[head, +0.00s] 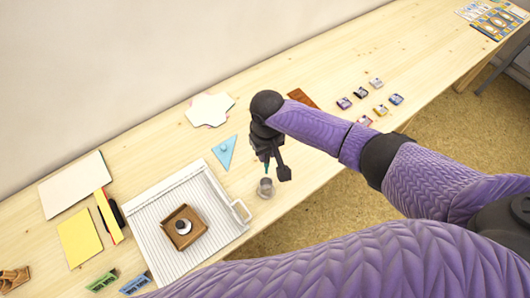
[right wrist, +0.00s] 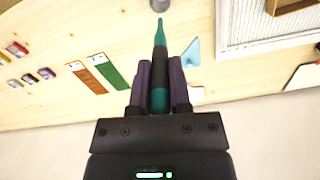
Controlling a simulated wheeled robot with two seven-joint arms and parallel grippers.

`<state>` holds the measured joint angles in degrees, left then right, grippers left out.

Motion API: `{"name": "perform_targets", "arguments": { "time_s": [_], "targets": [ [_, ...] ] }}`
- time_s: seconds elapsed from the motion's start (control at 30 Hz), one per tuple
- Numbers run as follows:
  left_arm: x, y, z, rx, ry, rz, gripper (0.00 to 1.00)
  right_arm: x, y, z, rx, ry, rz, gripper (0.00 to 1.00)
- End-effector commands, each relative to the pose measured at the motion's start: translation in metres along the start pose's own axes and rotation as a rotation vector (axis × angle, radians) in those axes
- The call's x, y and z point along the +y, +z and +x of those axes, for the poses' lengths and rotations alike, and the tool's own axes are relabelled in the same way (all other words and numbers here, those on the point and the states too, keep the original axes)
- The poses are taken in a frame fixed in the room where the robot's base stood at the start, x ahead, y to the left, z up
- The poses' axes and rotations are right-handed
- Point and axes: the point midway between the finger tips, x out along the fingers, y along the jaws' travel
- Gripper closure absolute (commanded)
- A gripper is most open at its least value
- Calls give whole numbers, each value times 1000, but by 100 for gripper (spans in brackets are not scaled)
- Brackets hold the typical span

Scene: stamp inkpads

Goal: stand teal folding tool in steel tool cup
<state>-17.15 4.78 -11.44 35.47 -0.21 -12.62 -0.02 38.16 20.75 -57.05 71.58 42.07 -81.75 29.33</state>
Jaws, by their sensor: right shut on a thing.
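My right gripper (head: 272,166) is shut on the teal folding tool (right wrist: 159,97). In the right wrist view the tool, teal with a dark band, stands out between the two fingers (right wrist: 160,66) with its narrow tip pointing away from the gripper. In the head view only a little teal shows under the gripper, just above the steel tool cup (head: 265,188). The cup is a small grey cylinder, and its edge also shows at the top of the right wrist view (right wrist: 160,4), close beyond the tip in the picture. I cannot tell the gap between them. My left gripper is not in view.
A white ribbed tray (head: 150,222) with a wooden box (head: 183,227) lies left of the cup. A blue triangle (head: 224,151) lies behind it. Several small inkpads (head: 360,92) are at the right. The table's front edge is close to the cup.

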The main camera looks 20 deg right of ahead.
Motion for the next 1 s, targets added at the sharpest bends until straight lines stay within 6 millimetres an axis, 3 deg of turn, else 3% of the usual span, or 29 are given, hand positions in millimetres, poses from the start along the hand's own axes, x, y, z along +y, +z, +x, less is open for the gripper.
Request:
{"name": "perform_targets", "arguments": {
  "time_s": [0.2, 1.0],
  "targets": [
    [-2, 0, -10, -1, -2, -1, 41, 0, 0, -4, 1, 0, 2, 100],
    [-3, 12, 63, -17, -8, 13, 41, 0, 0, 94, 2, -1, 1, 100]
  ]
}}
